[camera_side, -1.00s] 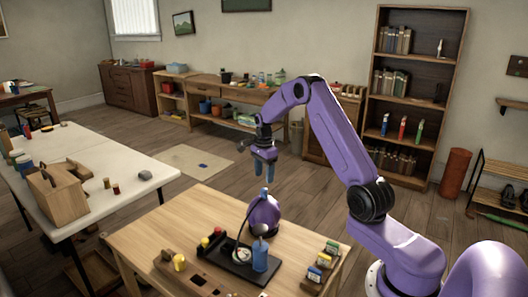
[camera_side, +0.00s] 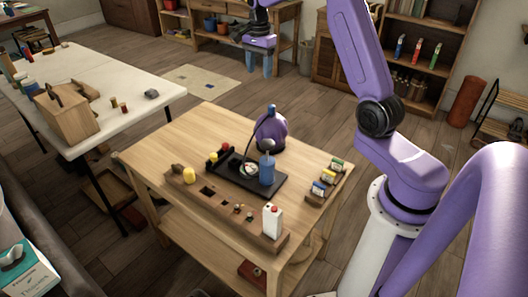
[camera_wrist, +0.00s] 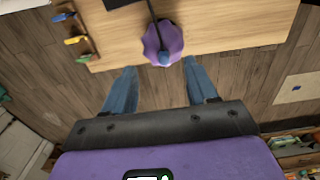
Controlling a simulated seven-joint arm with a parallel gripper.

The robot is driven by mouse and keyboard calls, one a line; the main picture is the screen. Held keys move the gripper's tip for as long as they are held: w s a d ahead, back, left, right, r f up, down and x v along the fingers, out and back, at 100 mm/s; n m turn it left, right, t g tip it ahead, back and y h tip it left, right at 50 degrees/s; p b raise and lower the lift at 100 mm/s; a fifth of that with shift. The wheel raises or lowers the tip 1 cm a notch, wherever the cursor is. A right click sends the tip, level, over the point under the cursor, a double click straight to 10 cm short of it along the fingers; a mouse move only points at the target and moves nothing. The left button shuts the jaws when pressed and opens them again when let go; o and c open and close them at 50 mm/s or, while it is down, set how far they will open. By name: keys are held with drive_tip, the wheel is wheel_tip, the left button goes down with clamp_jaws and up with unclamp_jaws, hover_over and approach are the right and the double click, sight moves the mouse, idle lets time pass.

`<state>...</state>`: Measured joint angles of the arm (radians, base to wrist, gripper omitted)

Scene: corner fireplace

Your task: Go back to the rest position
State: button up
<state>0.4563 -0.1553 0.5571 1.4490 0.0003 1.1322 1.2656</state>
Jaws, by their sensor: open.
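My gripper (camera_side: 259,66) hangs in the air beyond the far edge of the wooden table (camera_side: 160,150) in the side view, with its blue fingers pointing down. In the wrist view its two fingers (camera_wrist: 160,80) are wide apart, with nothing held between them. A purple rounded object (camera_side: 277,133) with a dark curved stem stands at the table's far edge, below and apart from the fingers. It also shows beyond the fingertips in the wrist view (camera_wrist: 175,42). No marker of a rest position shows.
On the table are a black tray (camera_side: 222,173) with a blue cup (camera_side: 267,170), a wooden block with holes (camera_side: 225,207), a white bottle (camera_side: 272,221) and small coloured pieces at the right. A white table (camera_side: 150,78) stands left. Open floor lies behind.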

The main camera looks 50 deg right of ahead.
drive_tip(key=s+a+r+n, duration=0.1)
drive_tip(key=s+a+n, duration=0.65)
drive_tip(key=a, duration=0.35)
drive_tip(key=s+a+r+n, duration=0.2)
drive_tip(key=s+a+n, duration=0.55)
drive_tip(key=a, duration=0.35)
drive_tip(key=s+a+f+n, duration=0.1)
drive_tip(key=s+n, duration=0.6)
drive_tip(key=s, duration=0.4)
drive_tip(key=s+a+f+n, duration=0.1)
drive_tip(key=s+n, duration=0.7)
drive_tip(key=s, duration=0.3)
drive_tip(key=shift+f+n, duration=0.25)
drive_tip(key=shift+n, duration=0.05)
